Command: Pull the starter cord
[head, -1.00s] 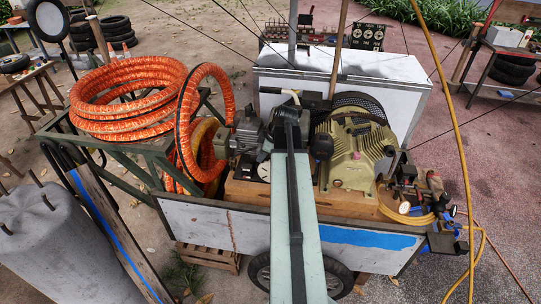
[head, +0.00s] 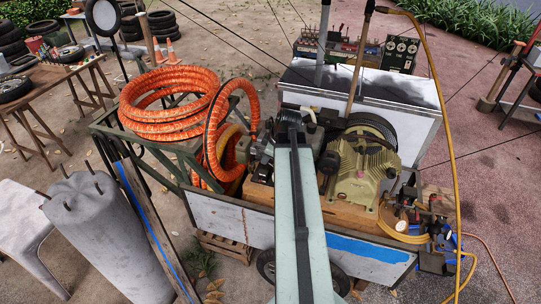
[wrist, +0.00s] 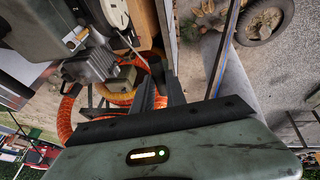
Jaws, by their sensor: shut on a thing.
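The compressor cart (head: 245,221) carries an olive-beige finned machine (head: 362,172) and a grey engine block to its left. The engine (wrist: 97,62) also shows in the wrist view, beside a dark rounded housing. A thin pale starter cord (wrist: 131,46) runs from near the engine toward my fingers. My gripper (wrist: 160,88) is shut on what appears to be the cord's handle, which is mostly hidden between the fingers. In the head view my gripper (head: 290,125) is over the engine, and my arm covers part of it.
Coiled orange hose (head: 168,100) sits on a green frame at the cart's left. A grey cylinder (head: 93,238) and a blue-striped board (head: 152,225) stand in front of it. A yellow hose (head: 446,130) hangs at the right. Open ground lies to the right.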

